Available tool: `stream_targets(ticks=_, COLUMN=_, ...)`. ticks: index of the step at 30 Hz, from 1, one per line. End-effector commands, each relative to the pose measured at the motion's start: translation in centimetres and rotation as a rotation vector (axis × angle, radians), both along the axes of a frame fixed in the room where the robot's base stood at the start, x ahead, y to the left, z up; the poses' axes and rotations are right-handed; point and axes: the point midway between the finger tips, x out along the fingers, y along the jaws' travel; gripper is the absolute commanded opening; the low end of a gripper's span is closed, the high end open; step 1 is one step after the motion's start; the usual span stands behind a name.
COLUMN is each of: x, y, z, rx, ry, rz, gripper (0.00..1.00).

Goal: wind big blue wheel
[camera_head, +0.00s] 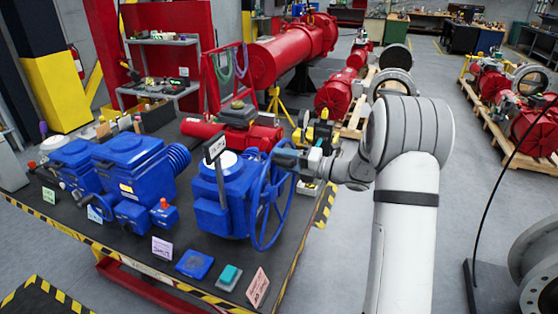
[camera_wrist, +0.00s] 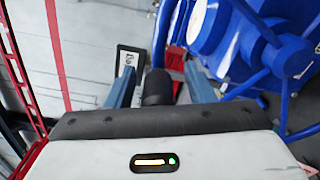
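The big blue wheel (camera_head: 259,222) stands upright on the right side of a blue valve actuator (camera_head: 212,205), near the bench's right edge. My gripper (camera_head: 280,158) is at the upper right of the wheel's rim. In the wrist view the wheel's hub and spokes (camera_wrist: 285,62) fill the upper right. My gripper (camera_wrist: 160,72) has its two fingers apart there. A dark cylinder (camera_wrist: 157,88), apparently a handle, lies between them, with a visible gap on each side. A blue bar, apparently the rim, rises behind it. The head view does not show the fingertips clearly.
Another blue actuator (camera_head: 130,170) stands to the left on the bench. A small sign (camera_head: 215,148) stands by the wheel's actuator and also shows in the wrist view (camera_wrist: 128,62). A red valve body (camera_head: 232,132) lies behind. Open floor (camera_head: 470,215) is at the right.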

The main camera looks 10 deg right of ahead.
Motion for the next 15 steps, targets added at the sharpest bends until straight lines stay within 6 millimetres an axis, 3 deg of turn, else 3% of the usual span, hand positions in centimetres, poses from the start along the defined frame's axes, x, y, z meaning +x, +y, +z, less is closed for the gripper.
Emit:
stream_targets(ticks=8, x=-0.3, y=-0.5, z=-0.1, rx=0.000, ry=-0.001, rz=0.000, gripper=0.48)
stream_targets(ticks=15, x=-2.1, y=-4.0, z=-0.2, rx=-0.001, ry=-0.002, rz=-0.003, gripper=0.48)
